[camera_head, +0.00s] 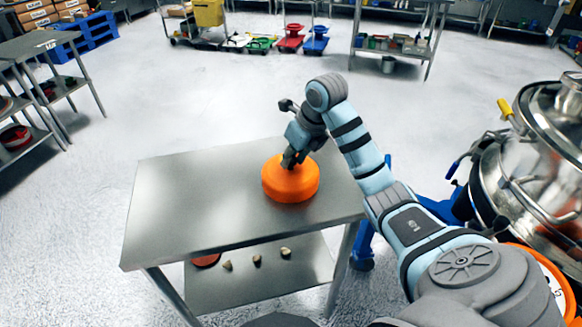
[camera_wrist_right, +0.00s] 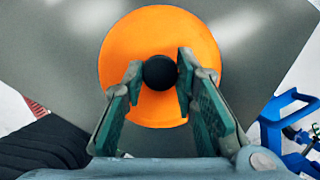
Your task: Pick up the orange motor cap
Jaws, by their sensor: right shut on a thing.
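The orange motor cap (camera_head: 291,184) is a round orange disc with a thick side wall. It stands on the steel table (camera_head: 180,205), toward the table's right side. In the right wrist view the orange motor cap (camera_wrist_right: 150,28) shows from above with a dark round knob (camera_wrist_right: 160,72) at its middle. My right gripper (camera_head: 289,160) is over the top of the cap. In the wrist view the right gripper's (camera_wrist_right: 160,74) two fingers are on either side of the knob, shut on it. I cannot tell whether the cap is lifted off the table. My left gripper is not in view.
The left part of the tabletop is bare. A lower shelf (camera_head: 255,290) holds several small items. A large steel sifter machine (camera_head: 540,150) stands at the right, beside a blue frame (camera_head: 362,240). Another steel table (camera_head: 35,45) stands at the upper left. Open floor lies behind.

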